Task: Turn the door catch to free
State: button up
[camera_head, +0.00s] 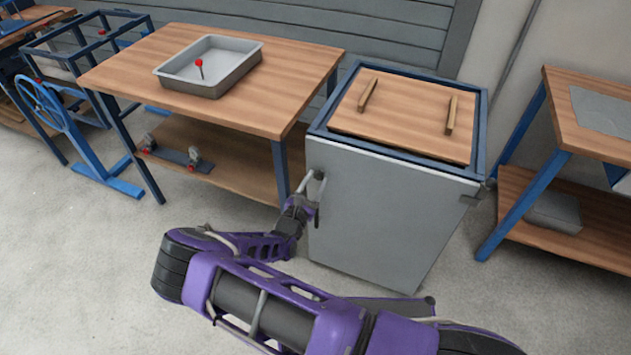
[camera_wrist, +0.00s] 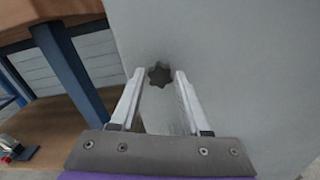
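The grey cabinet door (camera_head: 385,215) is shut under a wooden top in a blue frame. In the wrist view, a small dark star-shaped knob (camera_wrist: 160,75), apparently the door catch, sits on the grey door face (camera_wrist: 235,70). My gripper (camera_head: 314,178) is at the upper left of the door in the head view. In the wrist view, my gripper (camera_wrist: 160,74) is open, with one fingertip on each side of the knob and a narrow gap on both sides. Contact with the door face cannot be told. The knob is not clearly seen in the head view.
A wooden table (camera_head: 290,75) with a grey tray (camera_head: 200,85) holding a red-tipped item stands left of the cabinet. Its blue leg (camera_wrist: 70,75) is close to my gripper's left. Another bench (camera_head: 590,125) stands at right. The floor in front is clear.

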grip_shut()
jog(key=shift+n, duration=0.3)
jog(key=n, duration=0.3)
jog(key=shift+n, duration=0.3)
jog(key=n, duration=0.4)
jog(key=shift+n, duration=0.3)
jog(key=n, duration=0.4)
jog(key=n+b, duration=0.1)
jog(key=n, duration=0.4)
